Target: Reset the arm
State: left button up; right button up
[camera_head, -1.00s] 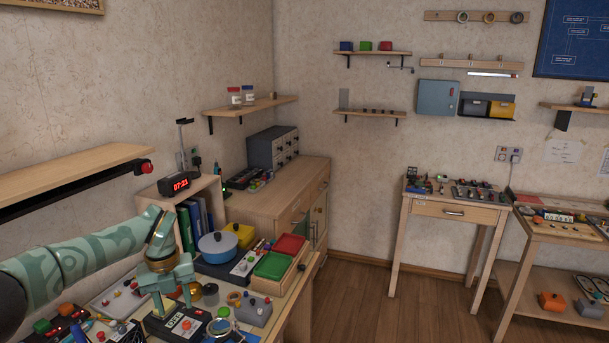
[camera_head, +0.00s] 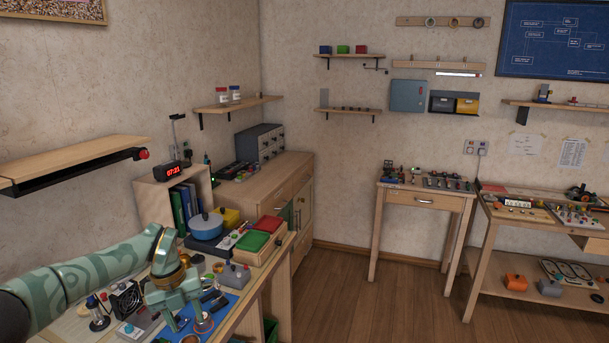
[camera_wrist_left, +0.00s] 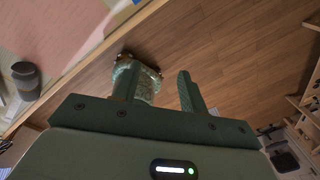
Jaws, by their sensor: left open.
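My left arm comes in from the left in the head view. Its green gripper (camera_head: 188,318) points down over the front part of the workbench (camera_head: 246,318), among small devices. The jaws are open, and I see nothing gripped. In the left wrist view the two fingers (camera_wrist_left: 156,76) stand apart, with wooden floor beyond them. A patterned green part with a gold ring shows behind the left finger there; it looks like part of my own body. Whether the fingertips touch anything on the bench is unclear. My right gripper is not recognisable in either view.
A blue pot (camera_head: 206,227), a red tray (camera_head: 268,224) and a green tray (camera_head: 252,241) lie behind the gripper. A wooden shelf (camera_head: 75,159) juts out at the left above the arm. A digital clock (camera_head: 169,169) stands on a bookcase. Open floor (camera_head: 370,300) lies to the right.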

pick_arm(q)
jog(key=s+d+f+n+t+h, duration=0.1)
jog(key=s+d+f+h, duration=0.1)
jog(key=d+f+h, duration=0.35)
jog(key=s+d+f+n+h, duration=0.1)
jog(key=s+d+f+h, duration=0.2)
jog(key=d+f, duration=0.55)
jog(key=s+d+f+n+t+h, duration=0.25)
jog(key=s+f+n+t, duration=0.2)
jog(key=f+n, duration=0.25)
jog(key=s+a+f+n+t+y, duration=0.1)
jog(key=s+a+f+n+y, duration=0.45)
jog(key=s+f, duration=0.45)
jog(key=s+a+f+n+t+y, duration=0.1)
jog(key=s+a+f+n+y, duration=0.35)
jog(key=s+f+n, duration=0.4)
jog(key=s+a+f+n+g, duration=0.1)
jog(key=s+f+g, duration=0.1)
jog(key=s, duration=0.8)
jog(key=s+a+f+n+g+y, duration=0.1)
jog(key=s+a+f+g, duration=0.1)
jog(key=s, duration=0.8)
jog(key=s+a+f+n+g+y, duration=0.1)
jog(key=s+a+f+n+g, duration=0.1)
jog(key=s, duration=0.8)
jog(key=shift+s+f+g, duration=0.25)
jog(key=shift+f+g, duration=0.2)
jog(key=shift+f, duration=0.05)
